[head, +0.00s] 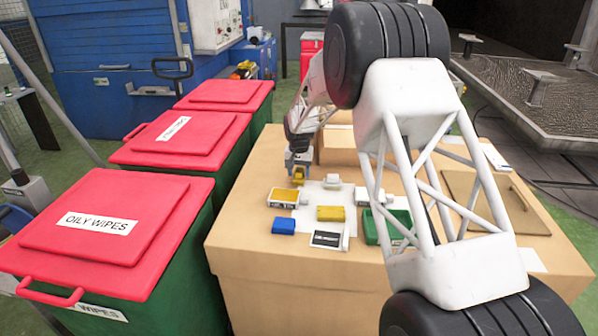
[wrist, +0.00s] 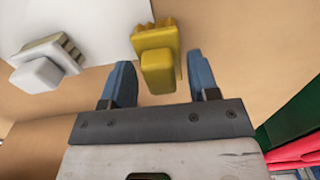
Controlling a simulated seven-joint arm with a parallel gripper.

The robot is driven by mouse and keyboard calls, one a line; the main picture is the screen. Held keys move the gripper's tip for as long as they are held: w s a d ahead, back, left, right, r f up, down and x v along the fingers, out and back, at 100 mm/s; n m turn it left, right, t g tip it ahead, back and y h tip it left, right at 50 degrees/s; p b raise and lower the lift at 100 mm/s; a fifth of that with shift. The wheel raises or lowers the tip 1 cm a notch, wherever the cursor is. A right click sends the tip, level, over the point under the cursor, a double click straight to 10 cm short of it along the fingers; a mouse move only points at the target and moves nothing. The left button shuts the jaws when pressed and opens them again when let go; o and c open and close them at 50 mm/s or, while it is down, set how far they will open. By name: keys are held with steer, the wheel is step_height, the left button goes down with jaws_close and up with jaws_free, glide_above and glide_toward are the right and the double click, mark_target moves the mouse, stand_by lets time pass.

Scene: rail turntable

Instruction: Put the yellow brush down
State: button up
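The yellow brush (wrist: 158,72) lies between my fingertips in the wrist view, bristle block toward the top. It appears to rest on the table, partly by the white sheet's edge. In the head view the brush (head: 299,177) is small, just below my gripper (head: 298,158).
A white brush (wrist: 38,72) lies to the left in the wrist view. The table (head: 235,225) also holds a yellow-filled tray (head: 285,196), a yellow block (head: 330,213), a blue block (head: 283,226) and a green bin (head: 388,227). Red-lidded bins (head: 105,225) stand left of it.

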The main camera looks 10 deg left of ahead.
mark_target(299, 170)
steer(key=shift+r, duration=0.1)
step_height(299, 170, up, 12)
stand_by(0.9)
stand_by(0.4)
steer(key=shift+r, duration=0.1)
